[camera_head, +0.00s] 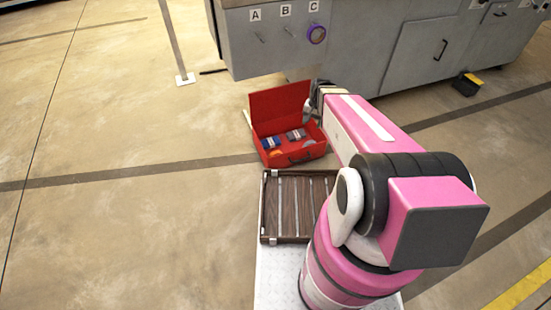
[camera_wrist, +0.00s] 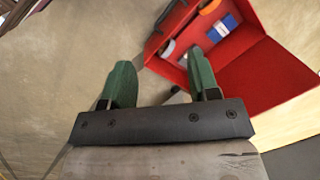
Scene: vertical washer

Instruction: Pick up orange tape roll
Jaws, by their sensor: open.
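A small orange item that looks like the orange tape roll (camera_head: 276,153) lies in the front left part of an open red toolbox (camera_head: 268,104) in the head view. The toolbox (camera_wrist: 270,70) shows beyond the fingers at the upper right of the wrist view. In the head view my fingers are mostly hidden behind my pink arm, near the right side of the box.
Blue items (camera_head: 270,142) and a greyish round item (camera_wrist: 168,48) also lie in the box. Its raised lid stands at the back. A purple roll (camera_head: 316,34) hangs at C on the grey machine (camera_head: 370,45). A brown slatted tray (camera_head: 288,236) is in front.

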